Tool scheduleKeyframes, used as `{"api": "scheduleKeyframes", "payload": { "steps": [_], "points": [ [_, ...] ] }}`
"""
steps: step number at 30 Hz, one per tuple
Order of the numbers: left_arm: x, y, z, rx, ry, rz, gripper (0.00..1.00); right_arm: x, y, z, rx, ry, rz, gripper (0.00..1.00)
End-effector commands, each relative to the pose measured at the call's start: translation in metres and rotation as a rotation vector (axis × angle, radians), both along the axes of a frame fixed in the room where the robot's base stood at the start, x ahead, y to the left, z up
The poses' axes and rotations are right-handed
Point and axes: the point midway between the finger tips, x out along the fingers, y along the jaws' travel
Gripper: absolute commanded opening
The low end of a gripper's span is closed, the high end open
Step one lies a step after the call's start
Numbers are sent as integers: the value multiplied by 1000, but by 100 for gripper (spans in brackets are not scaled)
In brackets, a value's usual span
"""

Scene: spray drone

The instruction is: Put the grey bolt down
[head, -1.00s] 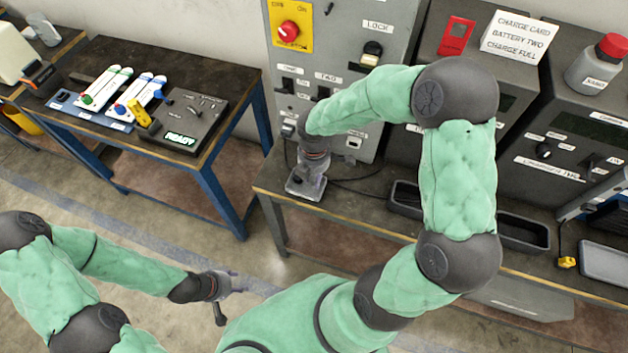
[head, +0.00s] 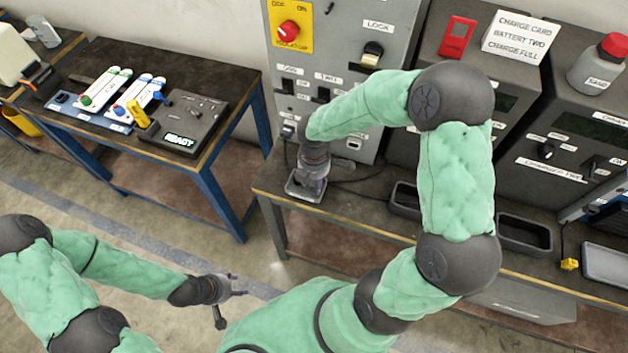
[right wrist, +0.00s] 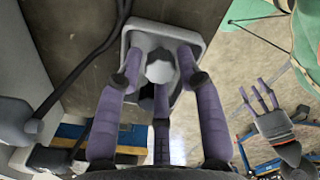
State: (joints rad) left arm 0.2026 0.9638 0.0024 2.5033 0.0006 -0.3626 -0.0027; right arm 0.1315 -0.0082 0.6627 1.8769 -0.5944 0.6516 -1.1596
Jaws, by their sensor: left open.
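The grey bolt (right wrist: 160,70) is in the right wrist view, head toward the camera, in a small light grey tray (right wrist: 196,38). In the head view this tray (head: 292,192) lies on the left end of the dark bench; the bolt is hidden there by my gripper. My right gripper (head: 308,188) points down over the tray. In the wrist view its purple fingers (right wrist: 160,62) stand around the bolt, with a gap visible at both sides, so it looks open. My left gripper (head: 236,286) is open and empty, away from the bench over the floor.
A grey control cabinet (head: 345,60) with a red knob stands behind the tray. Black cables run beside it. Dark open bins (head: 524,234) sit on the bench to the right. A blue-legged table (head: 215,200) with panels stands at the left, floor between.

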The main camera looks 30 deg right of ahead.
Motion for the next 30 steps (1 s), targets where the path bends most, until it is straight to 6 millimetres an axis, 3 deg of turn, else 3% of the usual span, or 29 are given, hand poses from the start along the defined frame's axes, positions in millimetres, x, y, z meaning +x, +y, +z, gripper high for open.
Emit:
{"api": "scheduleKeyframes", "payload": {
  "steps": [12,18,30],
  "points": [
    [0,0,31,0,0,0,51,1,0,78,0,-4,0,37],
    [0,0,39,0,0,0,51,1,0,108,0,-3,0,37],
    [0,0,42,0,0,0,51,0,0,120,0,0,0,37]
  ]
}}
